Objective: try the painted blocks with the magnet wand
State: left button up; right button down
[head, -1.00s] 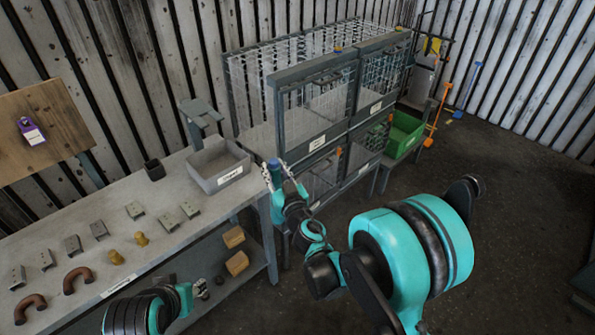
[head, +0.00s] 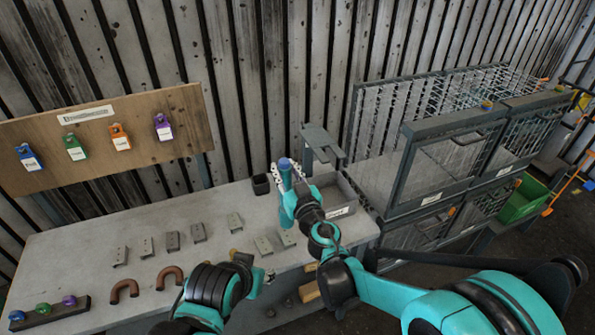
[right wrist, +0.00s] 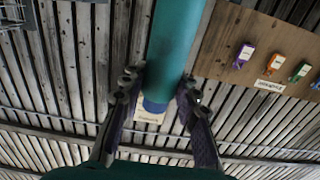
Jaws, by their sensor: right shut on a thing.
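My right gripper (head: 288,184) is shut on a teal wand with a blue end (head: 285,164), held upright over the bench's right part. In the right wrist view the wand (right wrist: 172,50) passes between the two fingers (right wrist: 158,92). Several small grey blocks (head: 173,241) stand in a row on the bench, left of the wand and apart from it; two more (head: 264,245) are nearer to it. I cannot tell which blocks are painted. My left gripper (head: 252,268) is low at the bench's front edge, partly hidden; its jaws are unclear.
A grey tray (head: 345,211) is just right of the wand, partly hidden by my arm. A small black cup (head: 261,184) stands behind. Two brown horseshoe shapes (head: 125,290) lie at the front. A board with coloured padlocks (head: 118,135) stands behind. Wire cages (head: 420,165) are at the right.

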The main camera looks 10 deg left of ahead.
jog(key=shift+a+r, duration=0.1)
jog(key=shift+s, duration=0.15)
jog(key=shift+s+b, duration=0.1)
jog(key=shift+b, duration=0.2)
jog(key=shift+f+b, duration=1.9)
jog(key=shift+f, duration=1.05)
jog(key=shift+f+b, duration=0.35)
jog(key=shift+f, duration=0.05)
jog(key=shift+r, duration=0.15)
jog(key=shift+r+p, duration=2.7)
jog(key=shift+r, duration=1)
